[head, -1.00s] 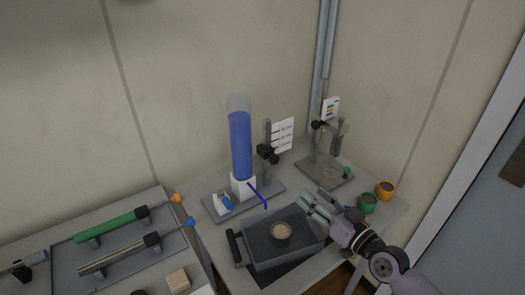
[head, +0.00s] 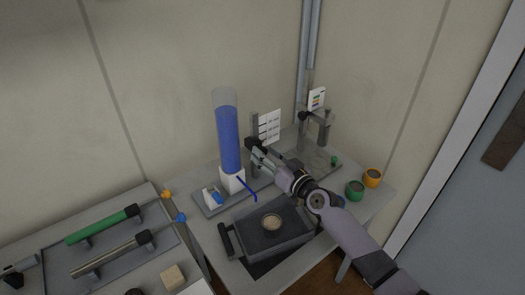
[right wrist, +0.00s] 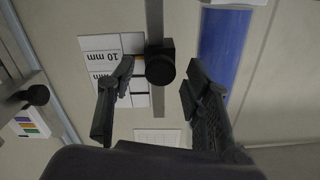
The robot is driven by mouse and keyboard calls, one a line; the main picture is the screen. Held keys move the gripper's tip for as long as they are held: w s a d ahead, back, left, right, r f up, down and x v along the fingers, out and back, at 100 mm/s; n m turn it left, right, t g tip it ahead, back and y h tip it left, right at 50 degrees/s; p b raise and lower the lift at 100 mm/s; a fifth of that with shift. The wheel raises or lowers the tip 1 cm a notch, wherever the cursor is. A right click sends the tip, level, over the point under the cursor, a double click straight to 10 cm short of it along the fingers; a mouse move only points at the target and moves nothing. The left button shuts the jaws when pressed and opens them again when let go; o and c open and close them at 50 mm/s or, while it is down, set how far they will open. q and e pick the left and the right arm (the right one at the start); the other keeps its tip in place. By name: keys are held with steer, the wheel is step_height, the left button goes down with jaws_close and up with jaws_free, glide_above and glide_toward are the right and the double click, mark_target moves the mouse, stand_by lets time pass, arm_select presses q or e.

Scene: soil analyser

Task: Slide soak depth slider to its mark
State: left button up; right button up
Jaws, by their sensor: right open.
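The soak depth slider is a black block with a round knob (right wrist: 160,68) on a grey upright post (head: 254,128). In the head view my gripper hides the slider. A white scale card (head: 269,126) stands beside the post; in the right wrist view the card (right wrist: 98,62) shows "10 mm" and a small orange mark (right wrist: 137,87) close to the slider. My right gripper (head: 256,152) is open at the post. In the right wrist view its fingers (right wrist: 161,78) are on either side of the knob, with gaps visible. My left gripper is out of view.
A clear cylinder of blue liquid (head: 230,140) stands close left of the post. A second stand (head: 325,135) with a colour card (head: 317,98) is to the right. Green (head: 355,190) and orange (head: 372,178) cups stand at the right.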

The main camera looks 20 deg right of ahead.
steer(key=shift+x, duration=1.1)
jaws_close()
